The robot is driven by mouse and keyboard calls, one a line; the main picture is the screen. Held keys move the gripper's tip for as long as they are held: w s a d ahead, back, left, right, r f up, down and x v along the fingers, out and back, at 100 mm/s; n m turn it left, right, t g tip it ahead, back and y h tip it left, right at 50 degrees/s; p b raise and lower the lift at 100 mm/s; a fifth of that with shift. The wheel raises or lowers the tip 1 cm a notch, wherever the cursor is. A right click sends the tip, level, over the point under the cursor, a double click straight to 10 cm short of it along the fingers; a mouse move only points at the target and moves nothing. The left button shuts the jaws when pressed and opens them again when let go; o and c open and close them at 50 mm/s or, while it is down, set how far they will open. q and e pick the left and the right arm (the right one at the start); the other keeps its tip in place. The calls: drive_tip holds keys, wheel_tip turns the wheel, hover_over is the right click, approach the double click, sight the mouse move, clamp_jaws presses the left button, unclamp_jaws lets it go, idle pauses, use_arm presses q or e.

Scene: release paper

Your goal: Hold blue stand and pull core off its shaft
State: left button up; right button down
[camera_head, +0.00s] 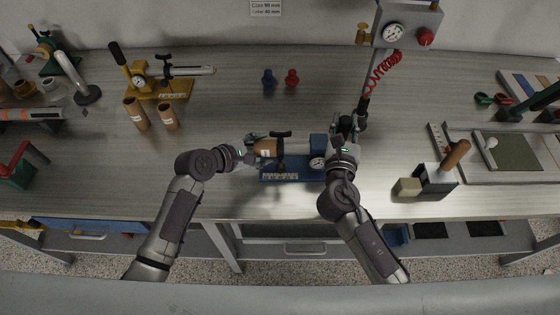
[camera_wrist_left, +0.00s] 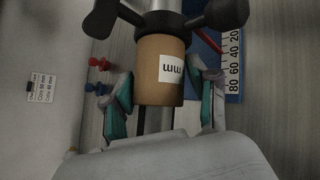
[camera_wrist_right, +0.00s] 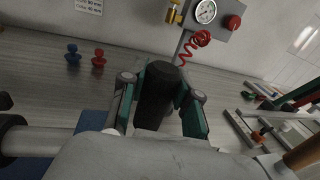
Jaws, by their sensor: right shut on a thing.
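The blue stand (camera_head: 292,175) sits near the table's front middle, with a gauge and a blue block at its right end. A brown cardboard core (camera_head: 266,148) is on its horizontal shaft, left of a black winged knob (camera_head: 280,134). My left gripper (camera_head: 248,152) is open at the core's left end. In the left wrist view its fingers (camera_wrist_left: 162,104) are on either side of the core (camera_wrist_left: 158,75), with visible gaps. My right gripper (camera_head: 345,130) is shut on a black handle (camera_wrist_right: 158,92) at the stand's right end. The handle's lower part is hidden.
A yellow stand (camera_head: 160,90) and two loose cores (camera_head: 135,113) stand at the back left. Blue and red pegs (camera_head: 268,78) stand behind. A black block with a wooden handle (camera_head: 435,180) is to the right.

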use_arm(q)
drive_tip(key=c, duration=0.6)
